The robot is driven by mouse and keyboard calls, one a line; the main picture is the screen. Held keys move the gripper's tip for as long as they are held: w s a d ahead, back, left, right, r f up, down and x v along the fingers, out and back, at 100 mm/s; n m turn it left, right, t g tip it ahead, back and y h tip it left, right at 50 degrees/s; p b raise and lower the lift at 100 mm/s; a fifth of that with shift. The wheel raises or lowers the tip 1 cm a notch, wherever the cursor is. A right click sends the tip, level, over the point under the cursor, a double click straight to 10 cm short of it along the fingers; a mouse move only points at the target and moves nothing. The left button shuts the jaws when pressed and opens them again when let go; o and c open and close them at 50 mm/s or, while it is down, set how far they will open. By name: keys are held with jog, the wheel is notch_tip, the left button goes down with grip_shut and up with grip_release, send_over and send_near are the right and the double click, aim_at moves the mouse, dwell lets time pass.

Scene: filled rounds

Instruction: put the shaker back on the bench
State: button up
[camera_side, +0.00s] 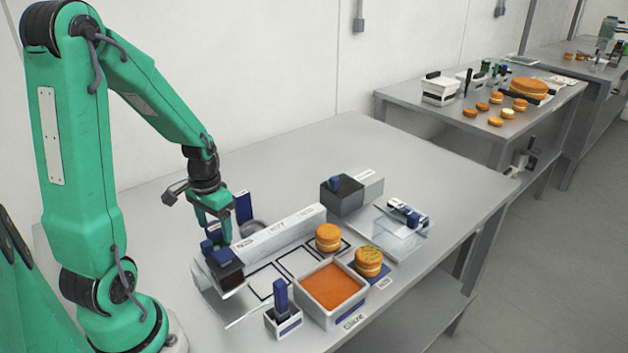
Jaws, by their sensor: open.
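My gripper (214,232) points down at the left end of the work area, open. Its fingers are at the blue top of a dark container (228,271), close to it or around it; I cannot tell if they touch. This container stands at the left end of a row of outlined squares. Another dark box with a blue knob (342,196) stands further back on the bench (430,170). A tall blue piece (243,207) stands behind my gripper, partly hidden. I cannot tell for sure which of these is the shaker.
A filled round (328,238) and a green-sprinkled one (368,262) sit on the right. The orange glaze tray (335,287) and a blue-handled tool in a holder (282,300) are in front. A clear stand (402,232) is at right. The bench's back is bare.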

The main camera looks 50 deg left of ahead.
aim_at(215, 228)
jog(key=shift+r, duration=4)
jog(key=s+d+r+m+t, duration=0.1)
jog(key=d+r+t, duration=0.1)
jog(key=d+r, duration=0.3)
jog(key=s+d+r+m+t, duration=0.1)
jog(key=d+r+m+t, duration=0.1)
jog(key=d+r, duration=0.4)
jog(key=d+t, duration=0.1)
jog(key=d, duration=0.4)
jog(key=shift+s+d+t, duration=0.25)
jog(key=shift+s+t, duration=0.05)
jog(key=shift+s, duration=0.05)
